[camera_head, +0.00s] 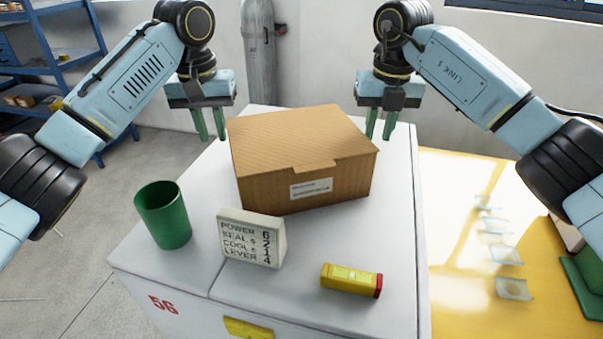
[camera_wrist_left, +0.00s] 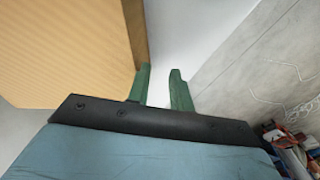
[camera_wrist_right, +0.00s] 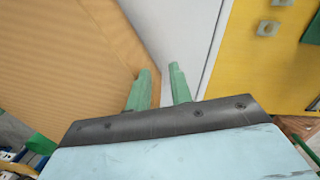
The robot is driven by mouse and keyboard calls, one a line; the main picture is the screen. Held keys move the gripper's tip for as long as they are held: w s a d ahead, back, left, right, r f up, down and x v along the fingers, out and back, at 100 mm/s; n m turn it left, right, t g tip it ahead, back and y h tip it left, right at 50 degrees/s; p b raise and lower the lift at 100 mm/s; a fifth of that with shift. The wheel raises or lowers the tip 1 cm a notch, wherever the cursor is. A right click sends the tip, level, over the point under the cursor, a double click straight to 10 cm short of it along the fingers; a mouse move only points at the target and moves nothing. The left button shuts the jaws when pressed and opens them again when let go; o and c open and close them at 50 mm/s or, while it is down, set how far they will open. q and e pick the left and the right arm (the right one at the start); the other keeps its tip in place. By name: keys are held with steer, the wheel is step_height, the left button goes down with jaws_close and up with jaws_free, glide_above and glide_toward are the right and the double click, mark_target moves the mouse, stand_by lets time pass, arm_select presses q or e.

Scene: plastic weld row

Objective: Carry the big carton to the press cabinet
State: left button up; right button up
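The big carton (camera_head: 300,150) is a closed brown cardboard box with a white label on its front. It sits on a white cabinet top (camera_head: 395,250) marked 56; I cannot tell whether this is the press cabinet. My left gripper (camera_head: 209,137) is beside the carton's left side, fingers pointing down with a gap between them. My right gripper (camera_head: 380,136) is beside the right side, fingers also apart. The carton also shows in the left wrist view (camera_wrist_left: 65,45) and the right wrist view (camera_wrist_right: 60,60). Both finger gaps look empty, close to the carton's edges.
In front of the carton stand a green cup (camera_head: 164,215) and a white sign block (camera_head: 251,238). A yellow and red box (camera_head: 351,280) lies near the front edge. A yellow surface (camera_head: 460,290) with several small clear pieces is right. Blue shelves (camera_head: 60,60) stand back left.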

arm_select(q)
step_height(320, 180, up, 12)
steer(key=shift+s+a, duration=0.15)
steer(key=shift+s, duration=0.25)
arm_select(e)
step_height(320, 180, up, 12)
steer(key=shift+s+d, duration=0.15)
steer(key=shift+s, duration=0.3)
arm_select(q)
steer(key=shift+f, duration=0.15)
